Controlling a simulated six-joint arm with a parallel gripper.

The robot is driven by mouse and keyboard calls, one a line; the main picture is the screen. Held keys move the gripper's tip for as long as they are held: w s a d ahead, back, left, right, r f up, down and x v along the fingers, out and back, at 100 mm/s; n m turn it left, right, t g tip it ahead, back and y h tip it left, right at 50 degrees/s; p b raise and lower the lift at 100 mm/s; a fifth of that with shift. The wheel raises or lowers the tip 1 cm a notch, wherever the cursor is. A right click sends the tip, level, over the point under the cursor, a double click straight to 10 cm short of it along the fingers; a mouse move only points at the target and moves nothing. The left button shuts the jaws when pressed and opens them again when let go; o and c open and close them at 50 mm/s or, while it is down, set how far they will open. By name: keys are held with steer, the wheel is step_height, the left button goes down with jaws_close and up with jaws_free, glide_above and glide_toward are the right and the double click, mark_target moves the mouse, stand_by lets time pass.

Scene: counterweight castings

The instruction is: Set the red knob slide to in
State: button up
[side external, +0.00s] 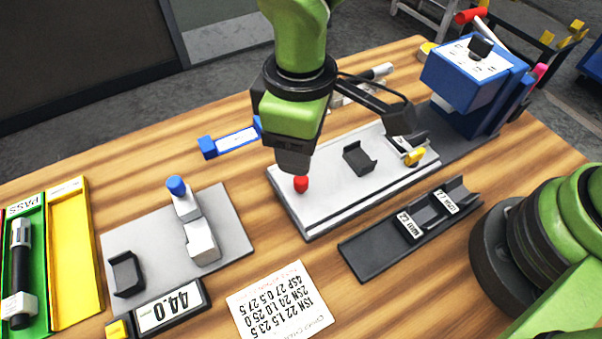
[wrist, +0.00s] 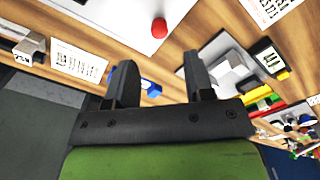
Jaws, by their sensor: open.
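The red knob (side external: 301,184) stands at the left end of a light grey plate fixture (side external: 325,205) in the side view. In the wrist view the red knob (wrist: 159,28) lies beyond the fingertips, near the top. My gripper (side external: 294,160) points down close to the knob, its fingers above or behind it; I cannot tell the exact gap. In the wrist view my gripper (wrist: 160,70) has its two dark fingers apart with nothing between them. The slide under the knob is too small to make out.
A black cradle (side external: 359,158) and a yellow knob (side external: 415,156) sit on the same fixture. A blue-knobbed fixture (side external: 230,215) and a 44.0 display (side external: 170,308) are left. A dark rail (side external: 375,255) lies in front, a blue machine (side external: 465,80) behind right.

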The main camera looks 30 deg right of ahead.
mark_target(301, 178)
step_height(301, 178, down, 8)
steer(key=shift+f, duration=0.1)
steer(key=shift+c, duration=0.2)
jaws_close()
steer(key=d, duration=0.8)
steer(key=shift+d, duration=0.1)
